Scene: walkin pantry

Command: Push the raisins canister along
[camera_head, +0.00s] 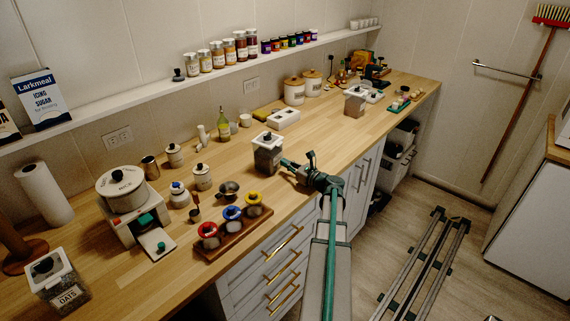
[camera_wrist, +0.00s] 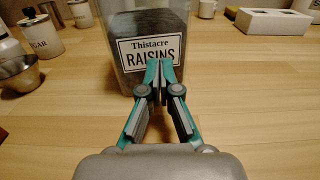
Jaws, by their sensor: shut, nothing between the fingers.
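The raisins canister (camera_head: 267,155) is a clear, dark-filled container with a white lid, upright on the wooden counter in the head view. In the wrist view the canister (camera_wrist: 152,28) stands straight ahead, its label reading "Thistacre RAISINS", with its top out of frame. My gripper (camera_head: 284,163) is at its right side in the head view. In the wrist view my gripper (camera_wrist: 160,68) is shut and empty, its fingertips over the lower label, touching the canister or very close; I cannot tell which. The fingertips hide part of the label.
A tray of colour-lidded jars (camera_head: 233,232) sits nearer on the counter. A white box (camera_head: 283,119) and a bottle (camera_head: 224,125) stand behind the canister. A metal bowl (camera_wrist: 18,72) and sugar canister (camera_wrist: 40,36) are at left in the wrist view. Bare counter surrounds the canister.

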